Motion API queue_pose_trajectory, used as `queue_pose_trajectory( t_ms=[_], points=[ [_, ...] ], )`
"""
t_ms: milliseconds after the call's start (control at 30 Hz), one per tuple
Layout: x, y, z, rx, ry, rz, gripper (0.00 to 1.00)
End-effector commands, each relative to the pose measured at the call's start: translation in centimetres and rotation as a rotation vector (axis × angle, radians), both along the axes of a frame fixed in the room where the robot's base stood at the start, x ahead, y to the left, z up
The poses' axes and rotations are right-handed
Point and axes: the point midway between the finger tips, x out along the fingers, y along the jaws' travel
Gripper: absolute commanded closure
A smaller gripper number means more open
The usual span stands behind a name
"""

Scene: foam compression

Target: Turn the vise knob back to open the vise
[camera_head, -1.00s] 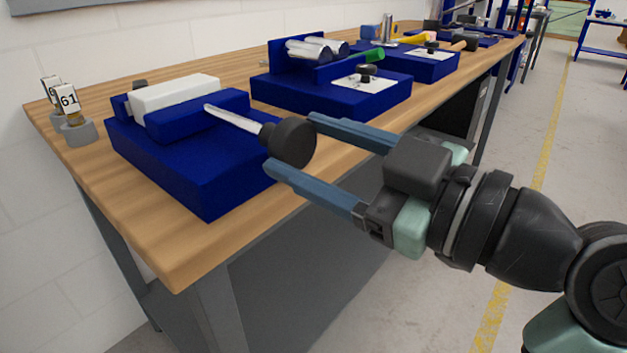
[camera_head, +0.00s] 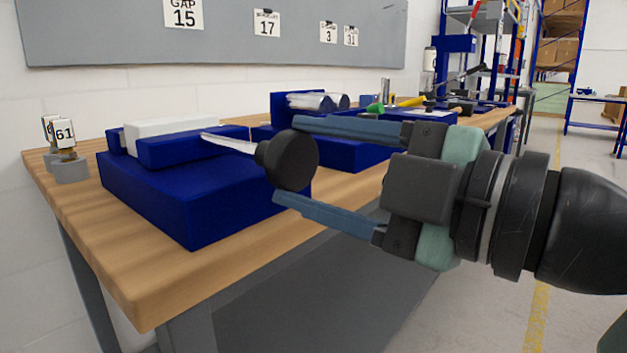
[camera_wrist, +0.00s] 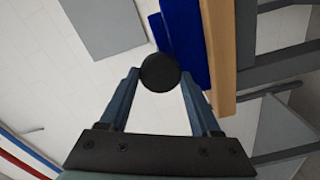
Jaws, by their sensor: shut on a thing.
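The blue vise (camera_head: 190,190) stands near the left end of the wooden bench, with a white foam block (camera_head: 170,132) behind its front jaw. A silver screw (camera_head: 230,143) runs from the jaw to the round black vise knob (camera_head: 292,160). My gripper (camera_head: 287,160) is shut on the knob, one blue finger on its upper side and one on its lower side. In the wrist view the knob (camera_wrist: 160,73) sits between my fingertips (camera_wrist: 160,80). The far face of the knob and the exact finger contact are partly hidden.
Two small weights (camera_head: 69,160) marked with number tags stand at the bench's left end. Another blue fixture with metal cylinders (camera_head: 312,102) is on the bench behind the knob. A grey board (camera_head: 220,40) with number cards hangs on the wall. The floor in front is clear.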

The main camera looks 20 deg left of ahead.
Motion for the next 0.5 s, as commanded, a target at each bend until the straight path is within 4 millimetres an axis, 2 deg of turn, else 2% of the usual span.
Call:
queue_pose_trajectory(
  t_ms=[500],
  points=[
    [-0.01, 0.04, -0.06, -0.017, -0.043, 0.002, 0.92]
  ],
)
